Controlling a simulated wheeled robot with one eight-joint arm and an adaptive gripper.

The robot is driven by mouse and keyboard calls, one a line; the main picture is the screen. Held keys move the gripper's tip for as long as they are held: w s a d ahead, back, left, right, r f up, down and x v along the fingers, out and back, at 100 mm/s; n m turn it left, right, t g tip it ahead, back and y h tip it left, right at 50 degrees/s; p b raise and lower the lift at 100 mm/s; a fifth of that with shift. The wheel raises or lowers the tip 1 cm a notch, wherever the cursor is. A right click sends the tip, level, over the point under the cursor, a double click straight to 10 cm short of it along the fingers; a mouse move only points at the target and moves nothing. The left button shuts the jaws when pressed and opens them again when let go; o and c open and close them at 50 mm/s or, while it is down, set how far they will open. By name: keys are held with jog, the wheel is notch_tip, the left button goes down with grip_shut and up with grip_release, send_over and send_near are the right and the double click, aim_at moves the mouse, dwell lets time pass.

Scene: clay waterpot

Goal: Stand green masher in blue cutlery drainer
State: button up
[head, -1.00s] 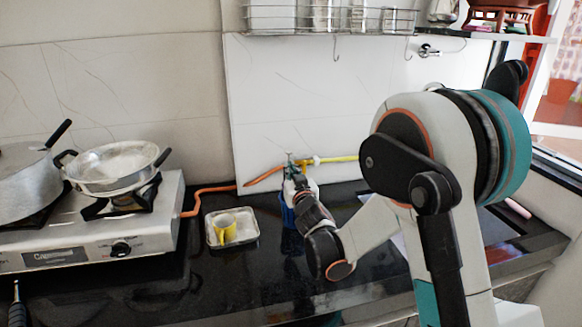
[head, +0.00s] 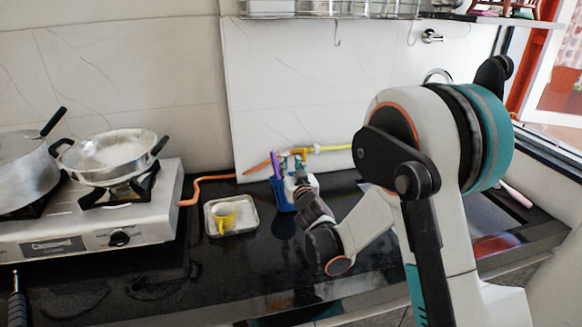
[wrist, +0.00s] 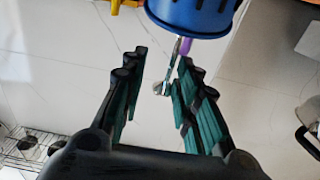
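The blue cutlery drainer (head: 281,197) stands on the black counter by the wall, partly behind my gripper (head: 302,180). The drainer's rim also shows at the top of the wrist view (wrist: 195,18), which looks upside down. A thin green and metallic piece (wrist: 165,87), apparently the green masher, sticks out of the drainer and lies between my finger lines, nearer the right finger. My gripper (wrist: 163,58) is open, its fingers apart. The masher's lower part is hidden by the drainer wall.
A purple handle (head: 276,165) also stands in the drainer. The stove (head: 100,222) with pans is further left.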

jog(key=shift+w+f, duration=0.1)
jog(key=v, duration=1.2)
jog(key=shift+s+a+r, duration=0.2)
jog(key=shift+s+a, duration=0.05)
jog(key=shift+a, duration=0.05)
jog(key=shift+f, duration=0.1)
